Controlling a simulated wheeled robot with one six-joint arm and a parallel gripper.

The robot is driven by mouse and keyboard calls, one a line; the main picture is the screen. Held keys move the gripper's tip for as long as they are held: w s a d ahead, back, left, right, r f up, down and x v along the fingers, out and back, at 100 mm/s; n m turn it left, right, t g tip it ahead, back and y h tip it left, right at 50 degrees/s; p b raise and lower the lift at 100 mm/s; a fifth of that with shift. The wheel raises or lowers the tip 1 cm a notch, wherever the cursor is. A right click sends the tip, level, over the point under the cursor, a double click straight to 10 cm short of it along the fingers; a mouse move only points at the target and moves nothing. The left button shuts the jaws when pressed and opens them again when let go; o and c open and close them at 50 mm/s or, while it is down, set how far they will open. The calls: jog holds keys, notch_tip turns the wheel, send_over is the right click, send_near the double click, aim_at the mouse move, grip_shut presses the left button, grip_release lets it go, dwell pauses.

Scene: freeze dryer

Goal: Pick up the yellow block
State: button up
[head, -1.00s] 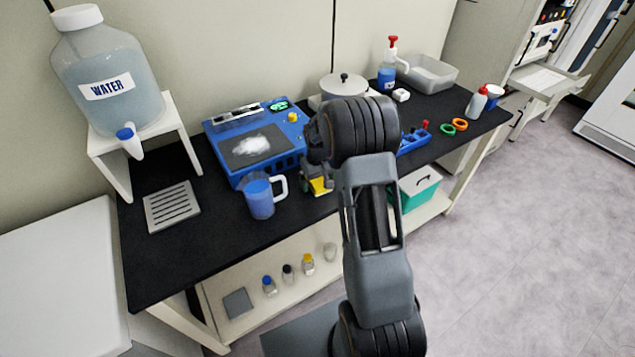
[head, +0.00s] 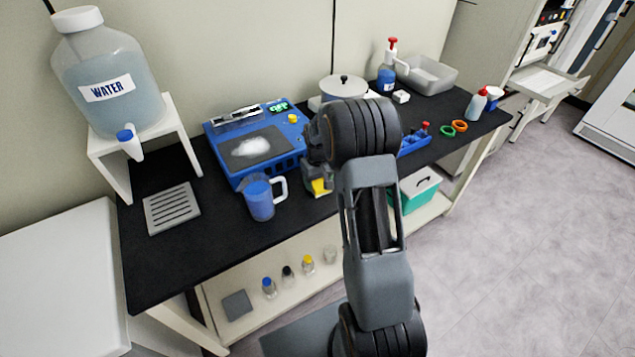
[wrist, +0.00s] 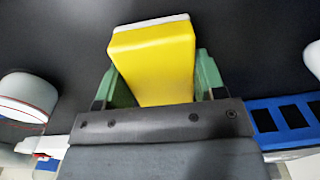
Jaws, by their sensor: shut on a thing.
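The yellow block (wrist: 153,62) is between the two green fingers of my gripper (wrist: 155,82) in the wrist view. A pale strip shows along its far edge. My gripper is shut on the block. In the head view a small part of the yellow block (head: 320,187) shows beside my arm, right of the blue jug. Most of my gripper is hidden there behind my arm. I cannot tell whether the block touches the black bench top.
A blue jug (head: 260,199) stands close on the left, in front of the blue device (head: 285,137). A blue rack (head: 415,142) is to the right of my arm. A pot (head: 343,87) stands behind. The front left of the bench (head: 170,265) is clear.

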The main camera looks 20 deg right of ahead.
jog(key=shift+r, duration=0.35)
notch_tip(320, 180, up, 2)
jog(key=shift+r, duration=0.15)
jog(key=s+d+r+b, duration=0.1)
jog(key=s+d+r, duration=0.8)
jog(key=s, duration=0.1)
jog(key=shift+s+r, duration=0.4)
